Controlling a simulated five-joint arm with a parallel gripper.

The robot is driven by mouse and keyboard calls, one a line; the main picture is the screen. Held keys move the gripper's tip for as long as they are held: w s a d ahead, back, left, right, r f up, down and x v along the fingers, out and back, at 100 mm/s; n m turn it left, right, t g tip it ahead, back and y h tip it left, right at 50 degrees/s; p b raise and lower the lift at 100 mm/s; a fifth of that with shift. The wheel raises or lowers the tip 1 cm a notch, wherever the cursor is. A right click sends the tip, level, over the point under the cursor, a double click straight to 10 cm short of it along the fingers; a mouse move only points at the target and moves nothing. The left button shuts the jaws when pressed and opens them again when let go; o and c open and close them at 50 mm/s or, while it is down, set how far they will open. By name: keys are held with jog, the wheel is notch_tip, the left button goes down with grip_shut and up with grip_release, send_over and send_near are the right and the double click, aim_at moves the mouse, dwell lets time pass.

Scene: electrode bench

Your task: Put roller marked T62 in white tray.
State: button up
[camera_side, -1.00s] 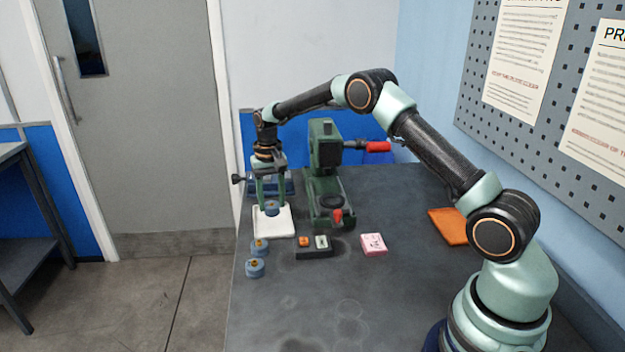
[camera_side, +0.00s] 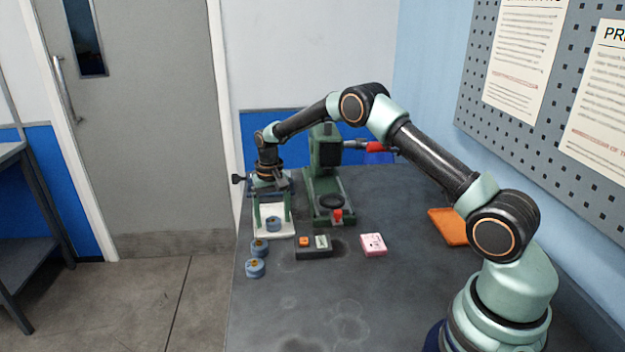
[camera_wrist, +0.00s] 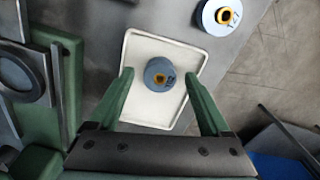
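The white tray (camera_side: 286,232) lies on the bench under my gripper (camera_side: 273,231), and it also shows in the wrist view (camera_wrist: 143,111). A blue-grey roller (camera_side: 272,223) with a brass-coloured centre sits within the tray; in the wrist view this roller (camera_wrist: 153,68) carries a dark mark too small to read surely. My gripper is open, with its two green fingers spread on either side of the roller and gaps between. Two similar rollers stand in front of the tray, one nearer it (camera_side: 259,248) and one farther off (camera_side: 255,268).
A green press (camera_side: 327,180) with a red-ended handle stands right of the tray. A dark block with an orange button (camera_side: 304,241), a pink box (camera_side: 373,244) and an orange pad (camera_side: 448,227) lie on the bench. The front middle is clear.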

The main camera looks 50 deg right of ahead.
jog(key=shift+r, duration=0.1)
notch_tip(320, 180, up, 12)
notch_tip(320, 180, up, 7)
jog(key=n+t, duration=0.1)
send_over(273, 220)
jog(key=s+a, duration=0.2)
jog(key=s, duration=0.1)
jog(key=s+a+r+n+t, duration=0.2)
jog(key=s+a+r, duration=0.1)
jog(key=s+r, duration=0.4)
jog(key=s+a+f+n+t, duration=0.1)
jog(key=s, duration=0.7)
jog(key=s+a+f+n+t, duration=0.1)
jog(key=s+a+f+n, duration=0.1)
jog(key=s, duration=0.6)
jog(key=shift+a+t, duration=0.3)
jog(key=shift+r, duration=0.1)
